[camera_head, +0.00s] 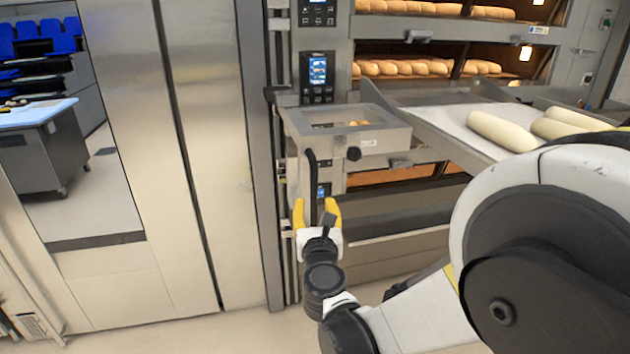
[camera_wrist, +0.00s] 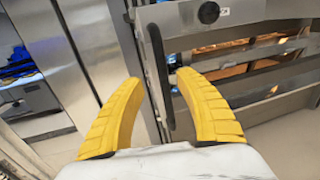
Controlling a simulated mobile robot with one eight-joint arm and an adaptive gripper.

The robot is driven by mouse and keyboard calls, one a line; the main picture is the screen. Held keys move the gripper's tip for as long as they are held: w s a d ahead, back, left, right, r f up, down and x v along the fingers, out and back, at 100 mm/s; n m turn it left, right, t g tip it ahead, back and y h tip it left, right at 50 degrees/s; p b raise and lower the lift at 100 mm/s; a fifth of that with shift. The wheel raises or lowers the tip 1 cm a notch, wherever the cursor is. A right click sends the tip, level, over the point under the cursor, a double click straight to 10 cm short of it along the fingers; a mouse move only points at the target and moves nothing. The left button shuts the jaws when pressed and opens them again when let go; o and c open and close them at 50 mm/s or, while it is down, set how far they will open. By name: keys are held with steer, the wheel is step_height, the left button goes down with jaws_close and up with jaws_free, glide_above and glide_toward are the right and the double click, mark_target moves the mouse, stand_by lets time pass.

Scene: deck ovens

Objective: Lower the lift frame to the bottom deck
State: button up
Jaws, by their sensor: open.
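The lift frame (camera_head: 378,138) is a grey steel frame in front of the deck oven, level with a middle deck. A black knob (camera_head: 354,153) sits on its front. A long black upright handle (camera_head: 311,172) hangs at its left end. My gripper (camera_head: 318,204) has yellow fingers and is open at the handle's lower part. In the wrist view the handle (camera_wrist: 158,62) runs down into the gap between the fingertips (camera_wrist: 160,82), apparently clear of both. I cannot tell how deep it lies between them. The lift frame's front (camera_wrist: 240,12) shows at the top there.
The bottom deck front (camera_head: 400,228) lies below the frame. Upper decks hold baked loaves (camera_head: 420,68). A loader board (camera_head: 455,122) with pale dough pieces (camera_head: 502,131) extends at the right, above my arm. A tall steel panel (camera_head: 205,130) stands close on the left.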

mark_target(314, 186)
steer(key=w, duration=0.6)
steer(key=w+b, duration=0.1)
steer(key=w, duration=0.3)
steer(key=shift+a, duration=0.35)
jaws_close()
